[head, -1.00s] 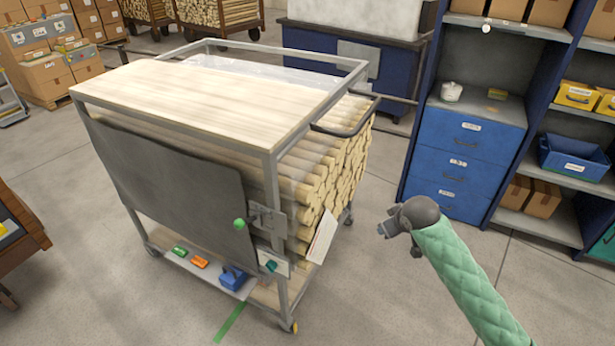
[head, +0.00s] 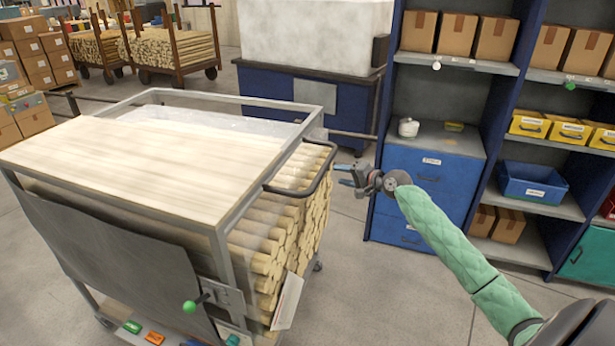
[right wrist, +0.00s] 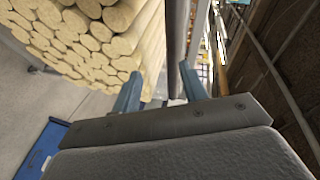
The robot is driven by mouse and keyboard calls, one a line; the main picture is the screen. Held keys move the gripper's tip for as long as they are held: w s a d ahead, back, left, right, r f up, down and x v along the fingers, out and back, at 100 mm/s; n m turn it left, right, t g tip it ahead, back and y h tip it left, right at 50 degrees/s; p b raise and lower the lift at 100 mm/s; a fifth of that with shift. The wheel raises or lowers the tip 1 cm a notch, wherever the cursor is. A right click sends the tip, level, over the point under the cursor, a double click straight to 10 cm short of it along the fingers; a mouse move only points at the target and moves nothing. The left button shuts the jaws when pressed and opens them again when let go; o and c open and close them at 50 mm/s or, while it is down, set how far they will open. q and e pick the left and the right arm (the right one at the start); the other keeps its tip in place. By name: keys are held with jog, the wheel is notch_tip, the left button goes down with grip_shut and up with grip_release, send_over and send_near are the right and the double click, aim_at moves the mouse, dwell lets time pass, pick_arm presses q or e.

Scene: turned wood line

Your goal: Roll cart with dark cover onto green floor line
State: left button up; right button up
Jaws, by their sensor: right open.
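The cart (head: 228,245) stands at the left of the head view, loaded with pale turned wood rods (head: 290,225). A dark grey cover (head: 110,260) hangs on its near side. A dark push handle (head: 322,174) sticks out from its right end. My right gripper (head: 343,175) is open just right of that handle, its fingers pointing at it. In the right wrist view a dark bar (right wrist: 175,45), apparently the handle, runs up beyond the gap between the fingers (right wrist: 160,85); I cannot tell if they touch it. The green floor line is out of view. My left gripper is not in view.
A blue cabinet (head: 425,185) and shelves with boxes and bins (head: 532,186) stand at the right. A blue-based bin (head: 300,95) stands behind the cart, and rod trolleys (head: 175,47) stand at the back left. Bare floor (head: 345,255) lies right of the cart.

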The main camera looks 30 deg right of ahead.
aim_at(325, 166)
pick_arm(q)
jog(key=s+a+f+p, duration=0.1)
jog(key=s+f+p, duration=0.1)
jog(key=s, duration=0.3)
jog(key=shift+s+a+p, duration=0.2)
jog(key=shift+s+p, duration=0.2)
jog(key=shift+p, duration=0.3)
pick_arm(e)
jog(key=shift+w+a+r+m+t, duration=0.15)
jog(key=shift+w+a+m, duration=0.25)
jog(key=shift+w, duration=0.85)
jog(key=shift+w+a+f+m+t, duration=0.1)
jog(key=shift+w+a+m, duration=0.3)
jog(key=shift+w, duration=0.8)
jog(key=shift+w+a+r+m+t, duration=0.15)
jog(key=shift+w+a+m, duration=0.2)
jog(key=shift+w, duration=0.9)
jog(key=shift+d+f, duration=0.1)
grip_shut()
